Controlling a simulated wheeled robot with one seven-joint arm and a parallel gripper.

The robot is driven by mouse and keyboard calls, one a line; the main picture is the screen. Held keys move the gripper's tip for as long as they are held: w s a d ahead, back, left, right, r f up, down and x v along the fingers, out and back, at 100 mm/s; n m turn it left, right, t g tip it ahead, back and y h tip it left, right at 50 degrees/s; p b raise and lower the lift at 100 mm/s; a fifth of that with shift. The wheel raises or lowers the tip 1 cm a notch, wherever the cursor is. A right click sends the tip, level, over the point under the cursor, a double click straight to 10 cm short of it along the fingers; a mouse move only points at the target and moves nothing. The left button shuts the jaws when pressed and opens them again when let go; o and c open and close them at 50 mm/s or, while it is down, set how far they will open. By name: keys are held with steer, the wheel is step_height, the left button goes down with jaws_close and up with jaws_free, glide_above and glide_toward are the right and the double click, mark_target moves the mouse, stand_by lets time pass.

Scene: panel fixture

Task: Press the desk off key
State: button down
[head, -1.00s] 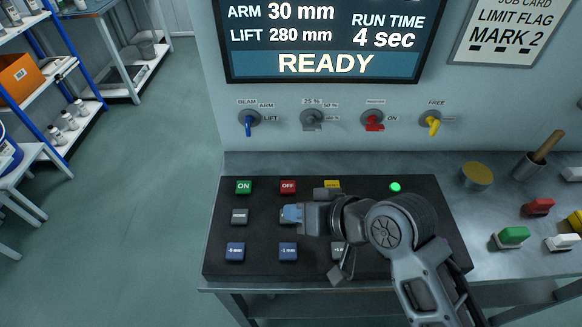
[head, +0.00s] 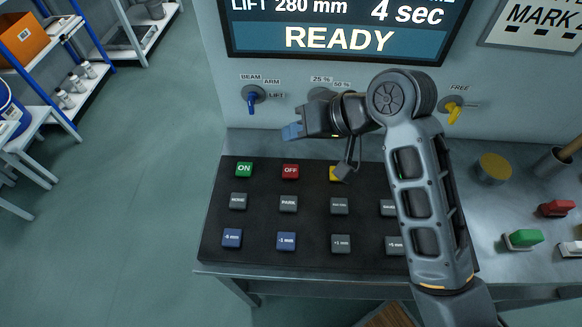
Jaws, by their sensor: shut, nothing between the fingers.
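The red OFF key (head: 290,172) is in the top row of the black key panel (head: 262,221) on the desk, just right of the green ON key (head: 244,170). It is fully in view and nothing covers it.
A yellow key (head: 334,173) is partly hidden by my gripper's hanging part. Grey and blue keys fill the lower rows. The wall behind has a blue-handled switch (head: 252,105), a yellow-handled switch (head: 453,112) and a READY screen (head: 340,40). A green rocker block (head: 524,238) is at right.

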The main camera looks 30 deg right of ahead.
steer(key=b, duration=0.7)
glide_above(295, 172)
step_height(295, 172, down, 6)
steer(key=shift+f, duration=0.25)
steer(key=shift+f+b, duration=0.6)
steer(key=shift+f, duration=0.55)
steer(key=shift+f, duration=0.1)
stand_by(0.5)
steer(key=shift+f, duration=0.3)
steer(key=shift+f, duration=0.45)
stand_by(0.7)
steer(key=shift+r, duration=0.1)
steer(key=shift+r+p, duration=0.8)
steer(key=shift+p, duration=0.3)
